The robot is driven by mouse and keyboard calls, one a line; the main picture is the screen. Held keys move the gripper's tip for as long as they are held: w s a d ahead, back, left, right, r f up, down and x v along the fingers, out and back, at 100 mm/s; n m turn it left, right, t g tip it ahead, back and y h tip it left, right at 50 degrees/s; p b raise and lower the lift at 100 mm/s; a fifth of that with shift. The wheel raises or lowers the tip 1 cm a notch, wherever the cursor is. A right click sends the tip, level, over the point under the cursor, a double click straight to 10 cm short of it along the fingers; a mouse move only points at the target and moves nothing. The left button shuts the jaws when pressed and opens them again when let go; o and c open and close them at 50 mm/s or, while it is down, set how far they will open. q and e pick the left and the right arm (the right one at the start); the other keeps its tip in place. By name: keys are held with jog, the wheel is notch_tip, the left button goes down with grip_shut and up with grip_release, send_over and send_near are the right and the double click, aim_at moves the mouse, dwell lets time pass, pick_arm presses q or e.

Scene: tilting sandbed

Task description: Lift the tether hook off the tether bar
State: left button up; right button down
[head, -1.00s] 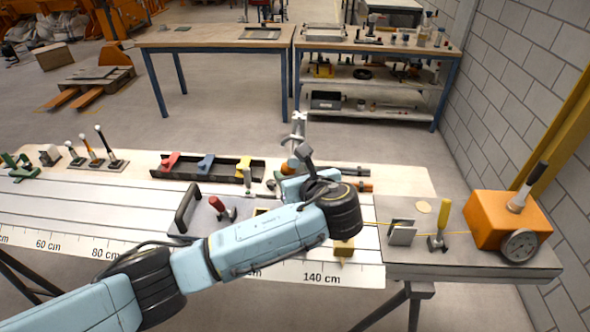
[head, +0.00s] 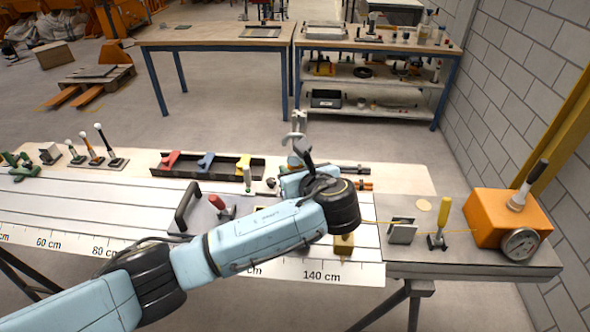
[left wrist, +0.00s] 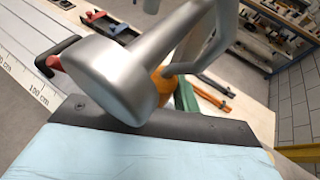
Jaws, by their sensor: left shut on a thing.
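My left arm crosses the head view, and its wrist covers the spot where it works. Silver metal parts of my left gripper (head: 297,137) seem to rise just beyond the wrist; in the left wrist view a large silver body fills the middle. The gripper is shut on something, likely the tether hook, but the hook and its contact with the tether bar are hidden. I cannot make out the bar. A thin yellow line (head: 385,222) runs from behind my wrist to the right. My right gripper is not in view.
An orange box (head: 490,222) with a dial stands on the right end, near a yellow-handled clamp (head: 439,232). A grey plate with a black handle (head: 187,207) and red knob lies left of my wrist. A black tray (head: 225,168) with coloured pieces stands behind. Screwdriver-like tools lie behind my wrist.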

pick_arm(q)
jog(key=shift+s+r, duration=0.1)
jog(key=shift+r, duration=0.65)
jog(key=s+r+p, duration=0.2)
jog(key=s+p, duration=0.2)
jog(key=s, duration=0.5)
jog(key=s+r+p, duration=0.1)
jog(key=s+p, duration=0.3)
jog(key=s, duration=0.4)
jog(key=shift+s+a+r, duration=0.2)
jog(key=shift+s+r, duration=0.15)
jog(key=shift+s, duration=0.05)
jog(key=shift+d, duration=0.1)
jog(key=d, duration=0.6)
jog(key=shift+d+p, duration=0.4)
jog(key=shift+p, duration=0.05)
jog(key=shift+s, duration=0.1)
dwell(0.3)
